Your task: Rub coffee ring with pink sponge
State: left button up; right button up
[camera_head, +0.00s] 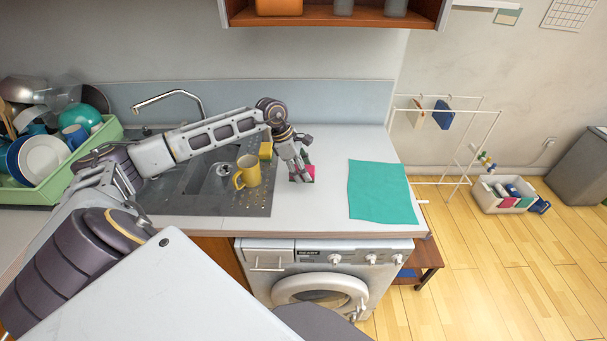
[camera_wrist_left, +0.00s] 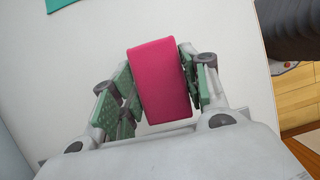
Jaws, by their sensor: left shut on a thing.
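My left gripper (camera_head: 302,174) is shut on the pink sponge (camera_head: 310,172), over the white counter between the sink and the teal cloth. The sponge also shows in the left wrist view (camera_wrist_left: 161,84), upright between the green-padded fingers of the left gripper (camera_wrist_left: 158,90). I cannot tell whether the sponge touches the counter. No coffee ring can be made out in either view; the gripper and sponge hide part of the counter. My right gripper is not in view.
A yellow mug (camera_head: 247,172) and a yellow sponge (camera_head: 266,150) stand at the sink (camera_head: 200,190), left of my gripper. The teal cloth (camera_head: 378,192) lies flat near the counter's right end. A green dish rack (camera_head: 75,170) full of dishes is at far left. The counter behind my gripper is clear.

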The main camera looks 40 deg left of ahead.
pick_arm(q)
jog(key=shift+r, duration=0.9)
jog(key=shift+w+f, duration=0.1)
jog(key=shift+f, duration=0.1)
